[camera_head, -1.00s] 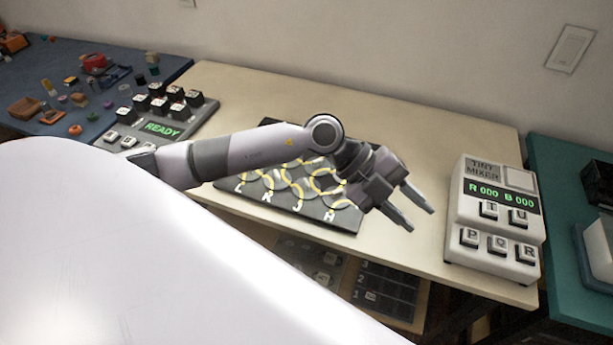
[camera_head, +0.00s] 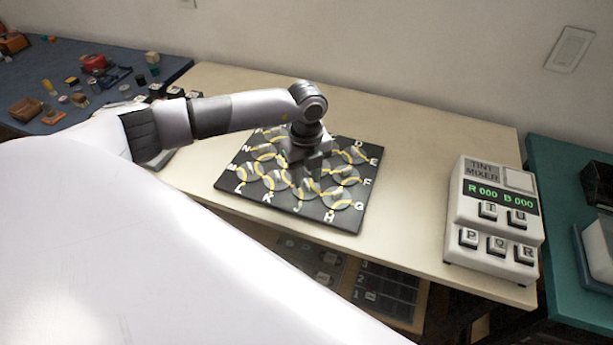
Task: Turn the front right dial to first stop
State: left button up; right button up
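A black board (camera_head: 232,183) with letters along its edges lies on the pale table. It bears several round grey dials marked with yellow curved lines. The front right dial (camera_head: 337,198) sits at the corner between the letters G and H and is in plain view. My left gripper (camera_head: 309,182) points down over the front middle of the board, to the left of that dial. Its fingers blend with the dark board, so I cannot tell their opening or whether they touch a dial. The hand hides part of the middle dials. My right gripper is not in view.
A white tint mixer (camera_head: 494,212) with lettered keys and a green display stands on the right of the table (camera_head: 430,150). A blue mat (camera_head: 62,70) with small parts is at the far left. Table space between board and mixer is clear.

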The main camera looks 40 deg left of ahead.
pick_arm(q)
jog(key=shift+f, duration=0.75)
grip_shut()
